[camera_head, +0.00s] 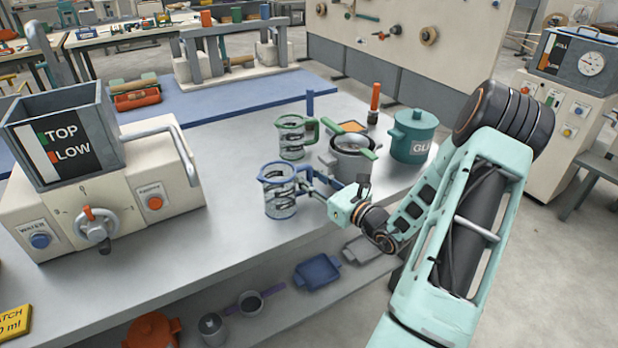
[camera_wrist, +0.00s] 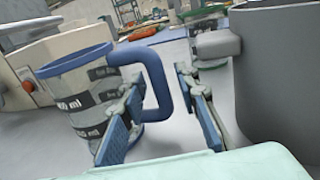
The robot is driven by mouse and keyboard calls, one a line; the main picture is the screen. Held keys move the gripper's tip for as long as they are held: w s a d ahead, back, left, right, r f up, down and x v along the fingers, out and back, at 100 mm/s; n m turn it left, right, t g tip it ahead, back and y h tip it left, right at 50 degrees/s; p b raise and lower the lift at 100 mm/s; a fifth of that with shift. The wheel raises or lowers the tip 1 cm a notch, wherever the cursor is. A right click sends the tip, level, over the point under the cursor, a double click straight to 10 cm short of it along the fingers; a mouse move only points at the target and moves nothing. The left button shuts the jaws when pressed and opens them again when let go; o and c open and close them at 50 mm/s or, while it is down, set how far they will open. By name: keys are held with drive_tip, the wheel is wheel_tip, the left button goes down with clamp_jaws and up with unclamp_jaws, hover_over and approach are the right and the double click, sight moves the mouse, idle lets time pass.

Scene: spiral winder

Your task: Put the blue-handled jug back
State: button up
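The blue-handled jug (camera_head: 279,192) is a clear measuring jug with a blue rim and dark label bands. It stands upright on the grey bench top. In the wrist view the jug (camera_wrist: 75,98) fills the left side, with its blue handle (camera_wrist: 158,84) towards me. My gripper (camera_head: 313,183) is beside the jug on its handle side. In the wrist view my gripper (camera_wrist: 160,80) is open, with one blue finger pad on each side of the handle and a gap visible. Whether a finger touches the handle is unclear.
A green-handled jug (camera_head: 292,138) stands behind. A grey pot (camera_head: 352,163) is close to my gripper's right; a grey vessel (camera_wrist: 285,75) looms there in the wrist view. A green lidded pot (camera_head: 413,136) is further right. A blue tray (camera_head: 317,272) sits on the lower shelf.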

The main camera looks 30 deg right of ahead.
drive_tip(key=shift+s+r, duration=0.1)
drive_tip(key=shift+r, duration=0.1)
drive_tip(key=v, duration=1.2)
drive_tip(key=shift+p, duration=0.35)
drive_tip(key=shift+f, duration=0.1)
